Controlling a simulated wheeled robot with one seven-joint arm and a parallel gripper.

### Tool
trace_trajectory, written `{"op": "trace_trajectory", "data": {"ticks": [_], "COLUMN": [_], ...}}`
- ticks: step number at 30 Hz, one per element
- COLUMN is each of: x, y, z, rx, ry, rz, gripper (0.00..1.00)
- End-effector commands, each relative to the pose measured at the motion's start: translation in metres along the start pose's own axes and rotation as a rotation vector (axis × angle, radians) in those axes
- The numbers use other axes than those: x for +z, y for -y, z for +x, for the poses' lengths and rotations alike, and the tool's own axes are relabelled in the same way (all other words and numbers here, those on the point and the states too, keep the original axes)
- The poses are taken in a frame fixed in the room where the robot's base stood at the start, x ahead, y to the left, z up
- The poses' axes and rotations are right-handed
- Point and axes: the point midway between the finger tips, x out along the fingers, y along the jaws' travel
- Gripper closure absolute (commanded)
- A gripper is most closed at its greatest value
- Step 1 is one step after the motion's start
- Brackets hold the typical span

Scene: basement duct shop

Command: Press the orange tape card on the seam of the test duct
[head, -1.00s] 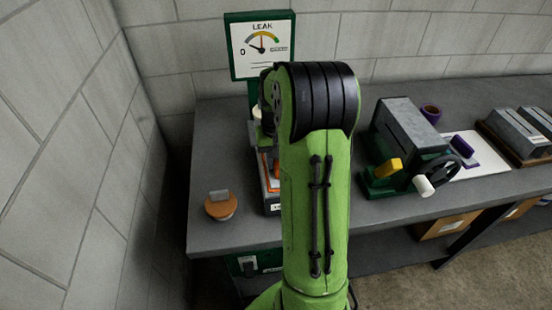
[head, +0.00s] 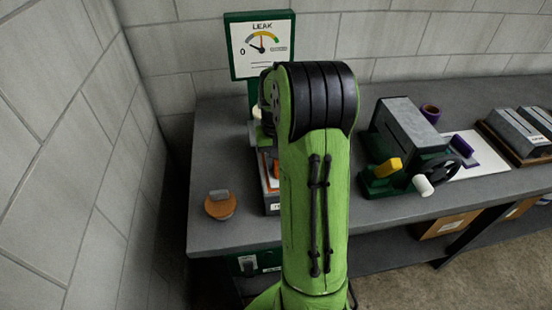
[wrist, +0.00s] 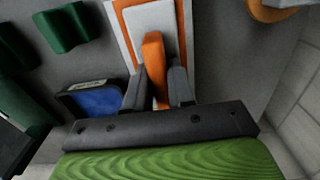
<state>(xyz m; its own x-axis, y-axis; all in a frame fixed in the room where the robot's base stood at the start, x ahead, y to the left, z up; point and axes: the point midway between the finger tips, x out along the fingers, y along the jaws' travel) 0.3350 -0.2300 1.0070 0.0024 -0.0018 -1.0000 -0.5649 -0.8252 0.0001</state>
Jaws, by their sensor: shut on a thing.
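In the wrist view, my gripper (wrist: 157,88) is shut on an upright orange piece (wrist: 154,58), which looks like the tape card or its grip. Under it is a pale plate with an orange border (wrist: 118,14); I cannot tell whether they touch. The head view shows a bit of orange (head: 275,172) left of my arm, while my arm hides the gripper. A grey box-shaped duct (head: 408,122) sits in a green stand (head: 378,186) with a yellow handle and a white-knobbed crank, right of my arm. I cannot make out which duct is the test one, or its seam.
A LEAK gauge (head: 261,45) stands at the back, its needle near upright. A round orange-brown item (head: 220,205) sits at the bench's left. A purple piece (head: 463,146) lies on a white sheet, and grey ducts (head: 518,130) rest at the right. A block wall bounds the left.

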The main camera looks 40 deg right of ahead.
Motion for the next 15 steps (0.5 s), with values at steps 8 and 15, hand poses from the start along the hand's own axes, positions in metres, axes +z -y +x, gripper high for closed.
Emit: {"op": "trace_trajectory", "data": {"ticks": [8, 15], "x": [0.001, 0.001], "y": [0.000, 0.000], "z": [-0.017, -0.040], "rx": [0.000, 0.000], "ry": [0.005, 0.003], "rz": [-0.001, -0.001], "gripper": [1.00, 1.00]}}
